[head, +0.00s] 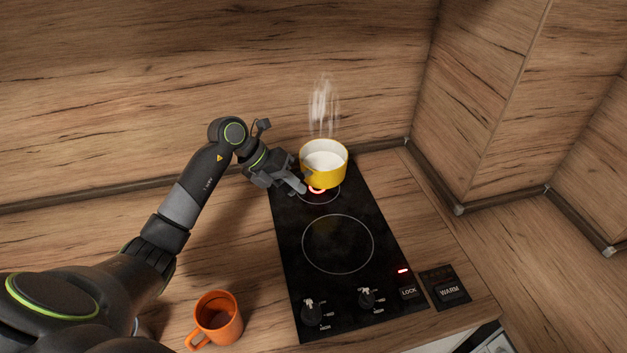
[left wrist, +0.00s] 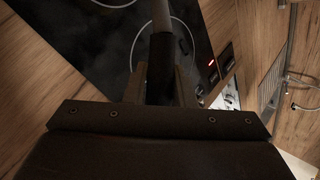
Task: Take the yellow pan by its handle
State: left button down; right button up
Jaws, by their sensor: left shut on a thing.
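The yellow pan (head: 341,176), with white contents and steam above it, is at the rear burner of the black hob. The glowing ring shows below its front edge; I cannot tell whether the pan is raised or off-centre. My left gripper (head: 299,186) is at the pan's left front side, shut on its handle, which is mostly hidden in the head view. In the left wrist view, the dark handle with a grey end (left wrist: 161,52) runs between the fingers of my left gripper (left wrist: 160,88). The pan's bowl is not clear there. My right gripper is not in view.
The black hob (head: 375,275) has an empty front burner, two knobs and a LOCK key. An orange mug (head: 218,318) stands left of the hob's front. A WARM pad (head: 447,288) lies at the right. Wooden walls close off the back and right.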

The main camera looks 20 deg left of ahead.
pick_arm(q)
jog(key=shift+r, duration=0.2)
jog(key=shift+r+p, duration=1.5)
jog(key=shift+r, duration=1)
jog(key=shift+f, duration=0.1)
